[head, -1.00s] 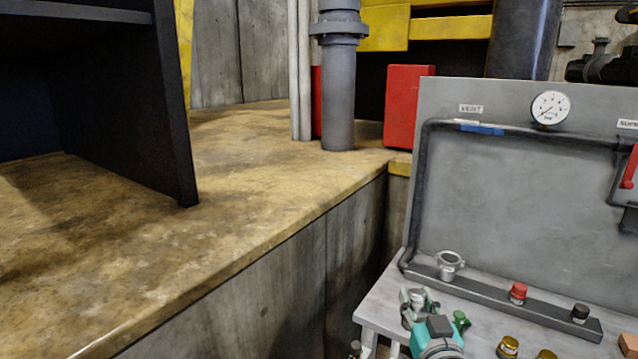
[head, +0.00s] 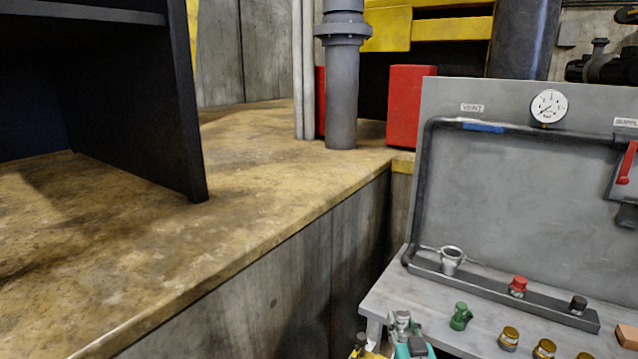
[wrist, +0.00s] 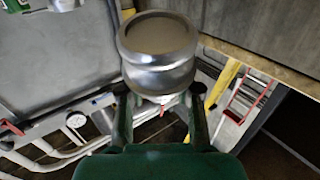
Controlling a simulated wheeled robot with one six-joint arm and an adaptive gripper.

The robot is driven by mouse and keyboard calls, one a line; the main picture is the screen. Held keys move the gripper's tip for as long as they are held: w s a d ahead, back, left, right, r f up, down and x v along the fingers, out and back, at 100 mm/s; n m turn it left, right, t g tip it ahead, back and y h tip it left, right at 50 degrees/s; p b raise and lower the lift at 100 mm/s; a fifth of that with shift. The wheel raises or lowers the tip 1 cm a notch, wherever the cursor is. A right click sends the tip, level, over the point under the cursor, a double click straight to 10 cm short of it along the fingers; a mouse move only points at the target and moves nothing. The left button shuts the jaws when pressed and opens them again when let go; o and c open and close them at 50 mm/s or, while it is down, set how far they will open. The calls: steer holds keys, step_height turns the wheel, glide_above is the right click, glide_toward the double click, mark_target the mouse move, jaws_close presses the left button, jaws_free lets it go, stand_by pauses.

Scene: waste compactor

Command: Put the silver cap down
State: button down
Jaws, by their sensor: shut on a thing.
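The silver cap (wrist: 158,50) fills the top middle of the wrist view, round and metallic with a dull brownish end face. My gripper (wrist: 158,100) is shut on it, with a dark finger on each side. In the head view my gripper (head: 403,330) is at the bottom edge, left of the caps on the grey bench (head: 440,316). A small silver piece between its fingers shows there, mostly cut off. The cap appears held up; its gap to the bench cannot be told.
A silver ring fitting (head: 451,260), a red cap (head: 518,286) and a black cap (head: 578,305) stand along the bench's rail. A concrete ledge (head: 250,225) lies left.

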step_height(320, 180, down, 15)
steer(key=w, duration=0.1)
steer(key=s+f, duration=1.7)
steer(key=f, duration=0.2)
steer(key=shift+s+f, duration=0.15)
steer(key=shift+s, duration=0.25)
steer(key=shift+d, duration=0.1)
